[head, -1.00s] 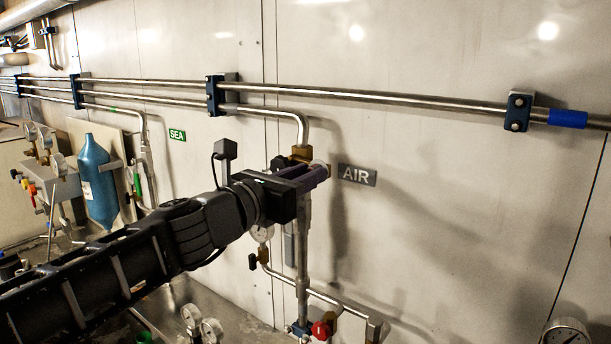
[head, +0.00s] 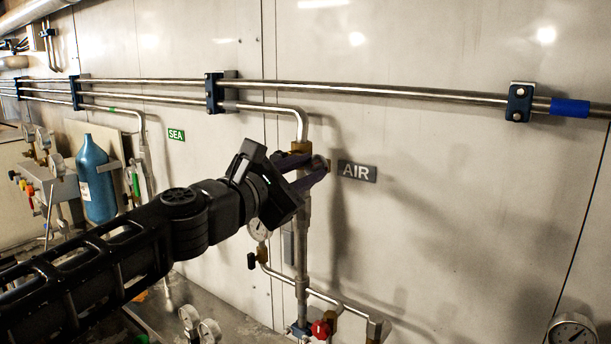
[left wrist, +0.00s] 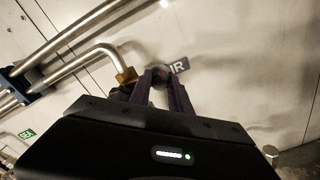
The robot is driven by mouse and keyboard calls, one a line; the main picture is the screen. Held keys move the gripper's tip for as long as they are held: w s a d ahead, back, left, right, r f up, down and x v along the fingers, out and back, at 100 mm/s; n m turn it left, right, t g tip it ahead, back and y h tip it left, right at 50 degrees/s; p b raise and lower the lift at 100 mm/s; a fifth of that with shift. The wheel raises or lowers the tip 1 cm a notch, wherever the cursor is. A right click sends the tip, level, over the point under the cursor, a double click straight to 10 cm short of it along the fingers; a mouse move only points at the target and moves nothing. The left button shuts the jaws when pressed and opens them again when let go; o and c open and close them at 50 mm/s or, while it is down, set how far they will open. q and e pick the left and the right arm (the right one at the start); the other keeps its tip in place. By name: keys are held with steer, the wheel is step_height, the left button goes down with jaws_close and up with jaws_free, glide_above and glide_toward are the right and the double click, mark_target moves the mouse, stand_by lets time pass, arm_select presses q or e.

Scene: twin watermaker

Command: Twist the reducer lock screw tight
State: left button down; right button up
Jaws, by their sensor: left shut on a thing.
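My left gripper (head: 312,172) reaches in from the left to the brass reducer fitting (head: 296,149) on the vertical pipe, just left of the AIR sign. Its two purple fingers are shut on the reducer lock screw (head: 321,162), a small round head at the fitting's right side. In the left wrist view the lock screw (left wrist: 160,76) sits between the two fingertips, and the brass fitting (left wrist: 127,76) is just to its left. The fingers partly hide the screw, so its thread and seating cannot be seen. My right gripper is in neither view.
The AIR sign (head: 357,171) is on the wall close right of the fingertips. Steel pipes (head: 380,92) run across above. A gauge (head: 259,228) and a red knob (head: 321,329) are below the gripper. A blue bottle (head: 96,180) stands at left.

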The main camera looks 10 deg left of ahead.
arm_select(q)
steer(key=m+b, duration=0.2)
steer(key=m, duration=0.3)
steer(key=shift+f+m, duration=0.15)
steer(key=shift+m, duration=0.15)
steer(key=m+b, duration=0.1)
steer(key=m, duration=0.3)
steer(key=shift+d+m+b, duration=0.1)
steer(key=shift+m+b, duration=0.2)
steer(key=shift+m, duration=0.1)
steer(key=c, duration=1.2)
jaws_free()
steer(key=b+v, duration=0.1)
steer(key=v, duration=0.7)
steer(key=shift+b, duration=0.35)
